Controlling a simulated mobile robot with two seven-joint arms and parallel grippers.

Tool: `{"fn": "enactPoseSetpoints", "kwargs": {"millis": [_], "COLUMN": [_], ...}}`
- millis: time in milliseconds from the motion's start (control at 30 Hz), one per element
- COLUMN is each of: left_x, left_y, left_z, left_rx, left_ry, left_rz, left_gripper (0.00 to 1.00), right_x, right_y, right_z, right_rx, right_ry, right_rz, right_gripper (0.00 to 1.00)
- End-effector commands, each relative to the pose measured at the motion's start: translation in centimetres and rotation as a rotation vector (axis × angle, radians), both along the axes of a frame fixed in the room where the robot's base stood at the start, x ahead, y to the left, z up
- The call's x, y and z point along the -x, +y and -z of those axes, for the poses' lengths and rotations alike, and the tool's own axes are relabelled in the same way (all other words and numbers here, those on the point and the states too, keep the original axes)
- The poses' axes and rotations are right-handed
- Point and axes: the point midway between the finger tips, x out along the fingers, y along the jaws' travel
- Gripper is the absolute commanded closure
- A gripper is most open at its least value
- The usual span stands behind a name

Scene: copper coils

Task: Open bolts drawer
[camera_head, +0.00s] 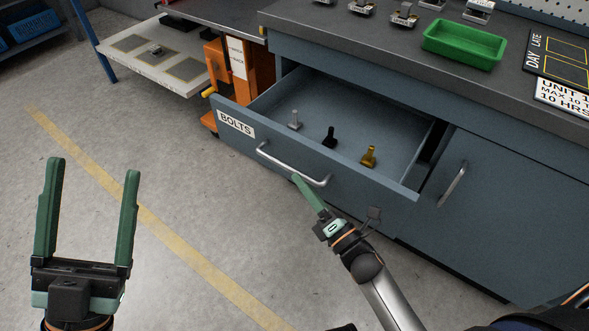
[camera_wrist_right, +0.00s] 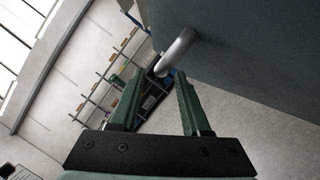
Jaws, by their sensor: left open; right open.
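The bolts drawer (camera_head: 330,173) is pulled out of the blue-grey cabinet, with a label reading BOLTS (camera_head: 236,124) on its front. Inside lie a silver bolt (camera_head: 295,120), a black bolt (camera_head: 329,138) and a gold bolt (camera_head: 369,157). A curved metal handle (camera_head: 290,167) is on the drawer front; its end also shows in the right wrist view (camera_wrist_right: 177,52). My right gripper (camera_head: 297,180) is at the handle's right part. In the wrist view its fingers (camera_wrist_right: 158,88) are apart, with the handle near their tips; contact is unclear. My left gripper (camera_head: 92,165) is open and empty, left of the drawer.
A cupboard door with a handle (camera_head: 452,186) is right of the drawer. A green tray (camera_head: 464,45) and several metal parts stand on the countertop (camera_head: 340,42). An orange unit (camera_head: 217,62) and a pale panel (camera_head: 153,62) are at the left. Floor (camera_head: 160,180) in front is clear.

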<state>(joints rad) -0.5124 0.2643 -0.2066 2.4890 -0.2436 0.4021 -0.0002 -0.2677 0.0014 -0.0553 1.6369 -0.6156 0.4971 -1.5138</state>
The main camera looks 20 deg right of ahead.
Motion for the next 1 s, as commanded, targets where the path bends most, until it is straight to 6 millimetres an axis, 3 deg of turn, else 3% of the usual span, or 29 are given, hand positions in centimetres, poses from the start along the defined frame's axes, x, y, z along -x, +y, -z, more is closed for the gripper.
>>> {"fn": "enactPoseSetpoints", "kwargs": {"millis": [200,400,1000], "left_x": [-1.3,-1.8,-1.9], "left_y": [0.2,0.3,0.2], "left_z": [1.6,2.3,2.5], "left_rx": [0.002,0.001,0.001], "left_ry": [0.089,0.125,0.133], "left_rz": [-0.017,-0.023,-0.023], "left_gripper": [0.23,0.23,0.23], "right_x": [4.4,6.5,6.9], "right_y": [-1.5,-2.3,-2.4], "right_z": [1.0,1.5,1.6], "right_rx": [0.0,0.0,0.0], "right_ry": [0.004,0.001,0.0], "right_rz": [0.001,0.001,0.001], "right_gripper": [0.53,0.53,0.53]}}
